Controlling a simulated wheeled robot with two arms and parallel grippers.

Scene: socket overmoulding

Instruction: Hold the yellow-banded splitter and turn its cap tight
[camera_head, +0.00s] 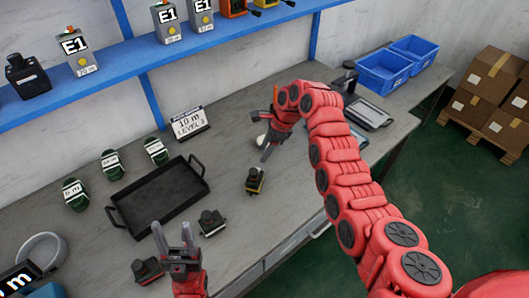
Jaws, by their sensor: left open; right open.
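The yellow-banded splitter (255,180) is a small dark block with a yellow band. It stands on the grey bench right of the black tray. My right gripper (260,137) is open, above and beyond the splitter and apart from it. A small white round thing (262,140) shows by its fingers; I cannot tell whether it is a cap or whether it is touched. My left gripper (171,238) is open and empty at the front of the bench, its fingers pointing away, left of a dark splitter (212,222). Another dark splitter (147,270) is near its left side.
The black tray (125,215) is empty. Several green cylinders (110,164) stand behind it, near a "10 m LEVEL 3" sign (189,122). A blue shelf (120,62) holds labelled devices. Blue bins (383,72) and a dark flat device (368,113) are at the right.

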